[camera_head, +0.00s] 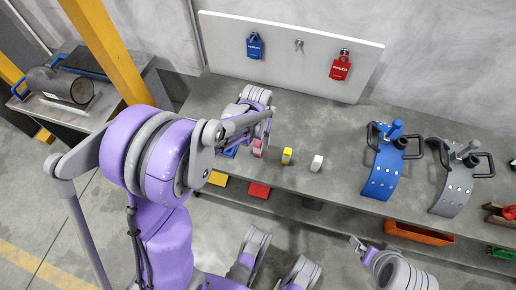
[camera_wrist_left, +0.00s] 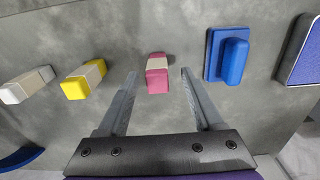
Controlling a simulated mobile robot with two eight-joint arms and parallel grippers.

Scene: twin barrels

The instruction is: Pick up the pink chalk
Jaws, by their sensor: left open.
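The left wrist view shows the chalk (camera_wrist_left: 158,82) between and just beyond the tips of two spread fingers, with a visible gap on each side. My left gripper (camera_wrist_left: 158,74) is open and empty; in the head view the gripper (camera_head: 266,122) is close to the chalk. My right gripper (camera_head: 357,243) is low in front of the bench, far from the chalk, and its jaws are too small to read.
Blue (camera_head: 383,173) and grey (camera_head: 452,190) curved pieces with handles rest farther right. A white board (camera_head: 290,60) stands behind.

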